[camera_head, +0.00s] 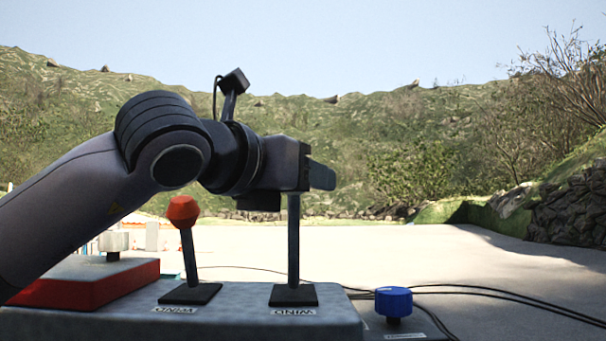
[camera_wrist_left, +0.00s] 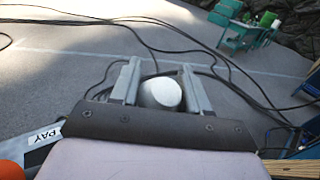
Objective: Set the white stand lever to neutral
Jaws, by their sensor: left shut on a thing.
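The white stand lever shows in the head view as a dark upright shaft (camera_head: 293,240) rising from a black base plate on the grey control box (camera_head: 235,325). Its top is hidden there behind my left gripper (camera_head: 320,176). In the left wrist view, its round white knob (camera_wrist_left: 160,93) sits between the two fingers of my left gripper (camera_wrist_left: 160,85). The gripper is shut on this knob. The shaft stands about vertical in the head view. My right gripper is in neither view.
A second lever with a red knob (camera_head: 183,211) stands just left, leaning slightly left. A red box with a white button (camera_head: 113,242) is farther left. A blue knob (camera_head: 393,303) is at right. Black cables (camera_head: 500,291) run across the pale ground. A teal chair (camera_wrist_left: 243,30) stands farther off.

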